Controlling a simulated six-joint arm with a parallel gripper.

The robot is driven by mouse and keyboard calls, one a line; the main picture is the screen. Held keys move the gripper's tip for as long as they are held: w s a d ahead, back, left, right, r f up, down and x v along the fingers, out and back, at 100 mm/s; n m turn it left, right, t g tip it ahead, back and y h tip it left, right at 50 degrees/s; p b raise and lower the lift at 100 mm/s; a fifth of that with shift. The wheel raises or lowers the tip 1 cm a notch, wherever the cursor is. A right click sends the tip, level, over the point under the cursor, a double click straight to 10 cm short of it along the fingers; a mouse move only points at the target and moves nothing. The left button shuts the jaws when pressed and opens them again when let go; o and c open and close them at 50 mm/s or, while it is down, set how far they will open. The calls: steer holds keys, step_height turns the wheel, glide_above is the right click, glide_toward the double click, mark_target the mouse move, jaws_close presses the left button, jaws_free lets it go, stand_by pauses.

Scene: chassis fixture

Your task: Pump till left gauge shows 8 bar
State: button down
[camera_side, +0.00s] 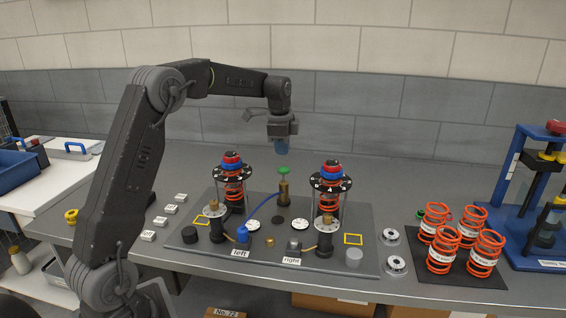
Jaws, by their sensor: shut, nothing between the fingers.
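The pump (284,190) is a brass-coloured cylinder with a green knob (284,170) on top, standing upright at the back of the grey fixture plate. My gripper (281,158) is shut and empty, pointing down just above the green knob, with a small gap seeming to show between them. A white round gauge (253,225) lies on the left side of the plate, and a similar gauge (300,224) on the right. Their needles are too small to read. A blue hose (262,198) runs from the pump to a blue coupling (242,233) by the "left" label (240,253).
Two spring struts (233,183) (330,186) with black top plates flank the pump. Several orange springs (442,252) stand on a black mat at right, beside a blue press (536,205). Small white labelled blocks (164,221) lie left of the plate.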

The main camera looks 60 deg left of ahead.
mark_target(283, 170)
steer(key=shift+w+a+f, duration=0.15)
steer(key=shift+f, duration=1.15)
steer(key=shift+w+a+f, duration=0.1)
steer(key=shift+w+f, duration=0.05)
steer(key=shift+f, duration=1.1)
steer(key=shift+f, duration=1.55)
steer(key=shift+r, duration=0.1)
step_height(283, 170, up, 14)
steer(key=s+d, duration=0.1)
steer(key=shift+s+r, duration=0.15)
steer(key=shift+s, duration=0.2)
steer(key=shift+d, duration=0.1)
